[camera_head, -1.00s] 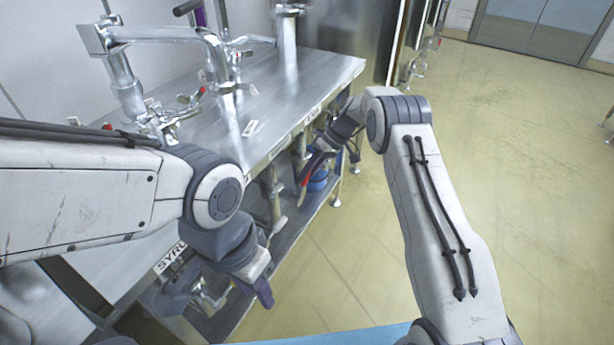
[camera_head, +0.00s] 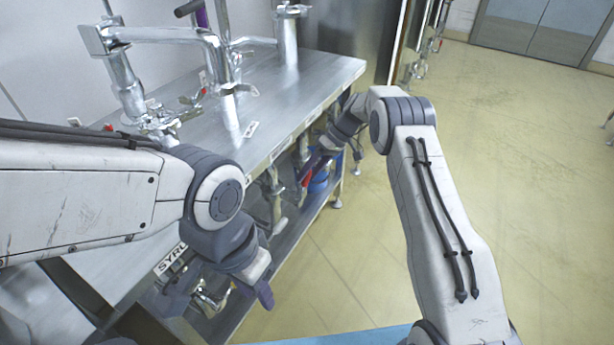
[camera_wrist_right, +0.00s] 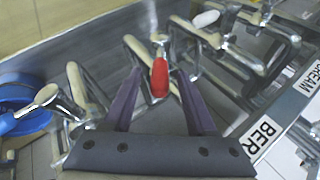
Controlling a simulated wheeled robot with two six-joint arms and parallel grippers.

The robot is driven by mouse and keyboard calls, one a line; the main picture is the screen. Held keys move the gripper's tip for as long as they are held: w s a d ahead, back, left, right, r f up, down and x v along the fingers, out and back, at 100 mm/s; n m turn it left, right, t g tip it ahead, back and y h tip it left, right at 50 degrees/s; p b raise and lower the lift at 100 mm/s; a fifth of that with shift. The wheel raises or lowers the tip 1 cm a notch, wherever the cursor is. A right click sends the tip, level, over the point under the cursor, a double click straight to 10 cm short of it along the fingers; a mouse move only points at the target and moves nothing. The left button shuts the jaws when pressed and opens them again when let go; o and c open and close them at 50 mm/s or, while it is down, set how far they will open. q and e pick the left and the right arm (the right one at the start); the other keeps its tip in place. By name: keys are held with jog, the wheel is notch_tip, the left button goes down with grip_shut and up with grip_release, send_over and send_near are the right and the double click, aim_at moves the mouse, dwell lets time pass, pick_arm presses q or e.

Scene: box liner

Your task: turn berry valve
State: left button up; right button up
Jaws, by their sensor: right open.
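In the right wrist view, a red valve handle (camera_wrist_right: 160,78) lies between the two spread fingers of my right gripper (camera_wrist_right: 157,50). The fingers stand apart on both sides of it, with gaps showing. The handle sits on metal piping under the counter edge; a white label reading "BER" (camera_wrist_right: 262,134) is on that edge. In the head view, the red handle (camera_head: 305,179) shows beside my right gripper (camera_head: 312,168), which is partly hidden by its wrist. My left gripper (camera_head: 264,292) is by the counter's near end, its finger gap not visible.
The metal counter (camera_head: 270,90) carries pipes and taps. A "CREAM" label (camera_wrist_right: 308,78), a white-handled valve (camera_wrist_right: 206,18) and other pipes are near the red handle. A blue object (camera_head: 319,181) is on the lower shelf. The floor to the right (camera_head: 520,170) is clear.

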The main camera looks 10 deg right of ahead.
jog(key=v, duration=0.9)
